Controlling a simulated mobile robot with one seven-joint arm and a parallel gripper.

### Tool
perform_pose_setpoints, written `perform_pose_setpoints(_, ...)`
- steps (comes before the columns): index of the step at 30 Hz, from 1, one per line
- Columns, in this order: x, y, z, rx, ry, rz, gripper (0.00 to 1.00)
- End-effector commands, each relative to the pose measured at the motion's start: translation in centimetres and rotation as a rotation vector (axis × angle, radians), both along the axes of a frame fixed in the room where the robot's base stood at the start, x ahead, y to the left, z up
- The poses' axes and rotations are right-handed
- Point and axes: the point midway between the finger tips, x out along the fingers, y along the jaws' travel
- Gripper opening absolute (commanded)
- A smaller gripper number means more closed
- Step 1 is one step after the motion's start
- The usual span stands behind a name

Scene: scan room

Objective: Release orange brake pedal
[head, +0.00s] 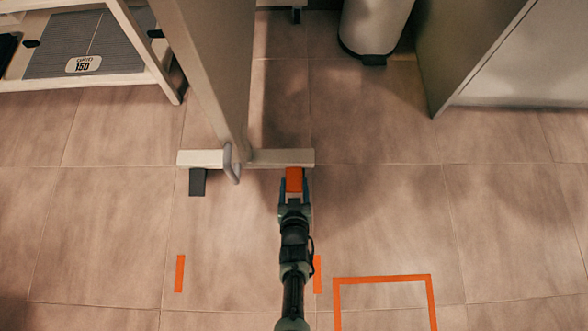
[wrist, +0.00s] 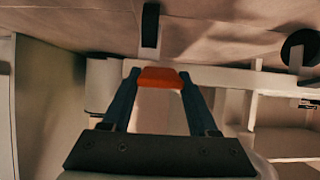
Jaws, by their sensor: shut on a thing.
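The orange brake pedal (head: 294,180) sticks out from the right end of a pale foot bar (head: 265,157) low over the floor. My gripper (head: 294,190) reaches up to it from below in the head view, with a finger on either side. In the wrist view the orange pedal (wrist: 160,78) lies between the two fingertips (wrist: 160,80), and the fingers are shut on it. A dark grey pedal (head: 197,182) hangs at the left end of the same bar, and nothing touches it.
A tall beige panel (head: 215,70) with a grey handle (head: 231,163) rises from the bar. A shelf unit (head: 160,70) stands at upper left, a white bin (head: 373,25) at the top and a cabinet (head: 520,60) at upper right. Orange floor tape (head: 382,280) marks open floor.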

Motion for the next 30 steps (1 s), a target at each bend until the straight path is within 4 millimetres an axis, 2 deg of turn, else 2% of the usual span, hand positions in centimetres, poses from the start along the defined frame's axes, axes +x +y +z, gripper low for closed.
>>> perform_pose_setpoints(5,-0.3,0.1,-0.2,0.001,0.006,0.000,0.00)
perform_pose_setpoints(6,-0.3,0.1,-0.2,0.001,0.006,0.000,0.61)
perform_pose_setpoints(11,-0.2,0.0,-0.1,0.000,0.004,0.000,0.90)
perform_pose_setpoints(23,-0.5,0.0,0.3,0.000,0.003,-0.001,0.90)
perform_pose_setpoints(30,-3.1,0.1,2.3,0.001,0.005,0.000,0.90)
